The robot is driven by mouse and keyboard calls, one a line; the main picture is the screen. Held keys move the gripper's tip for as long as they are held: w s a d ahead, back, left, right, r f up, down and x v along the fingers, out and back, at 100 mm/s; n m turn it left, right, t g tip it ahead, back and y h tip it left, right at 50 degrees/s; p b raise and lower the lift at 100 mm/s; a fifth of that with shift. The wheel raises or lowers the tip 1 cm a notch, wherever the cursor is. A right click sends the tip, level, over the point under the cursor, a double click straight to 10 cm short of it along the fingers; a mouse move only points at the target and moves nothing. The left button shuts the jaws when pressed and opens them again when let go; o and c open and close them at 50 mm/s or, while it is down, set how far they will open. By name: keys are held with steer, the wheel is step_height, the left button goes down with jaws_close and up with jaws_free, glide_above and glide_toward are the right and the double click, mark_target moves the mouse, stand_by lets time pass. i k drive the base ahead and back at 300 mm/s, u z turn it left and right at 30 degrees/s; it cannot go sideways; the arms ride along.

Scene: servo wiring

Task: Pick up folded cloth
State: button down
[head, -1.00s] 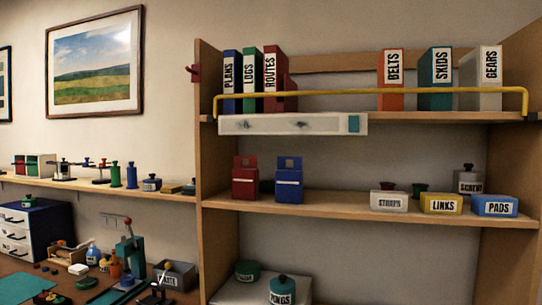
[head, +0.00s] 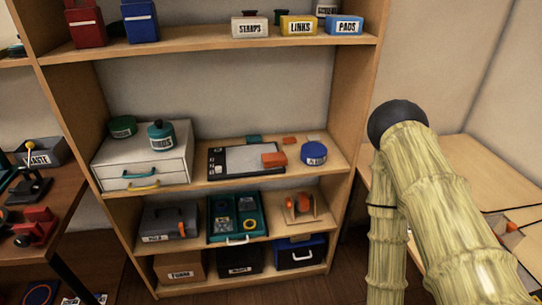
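I cannot make out a folded cloth for certain in the head view. On the middle shelf, a small flat teal piece (head: 253,139) and a flat orange piece (head: 289,140) lie near the back. An orange-red block (head: 274,159) rests on a dark-framed flat panel (head: 240,161). These are too small to tell whether any is cloth. My arm, in a pale ribbed cover with a dark round joint, stands at the right, in front of the shelf's right side. My gripper is out of the picture.
The wooden shelf unit (head: 362,110) also holds a white drawer box (head: 112,167), a blue round tin (head: 313,153), a teal tray (head: 254,208) and a grey case (head: 160,226). Bins (head: 180,268) stand lowest. A desk (head: 490,165) is at right.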

mark_target(276, 159)
steer(key=z, duration=0.25)
steer(key=k, duration=0.25)
steer(key=u, duration=1)
steer(key=i, duration=0.85)
steer(key=u, duration=0.05)
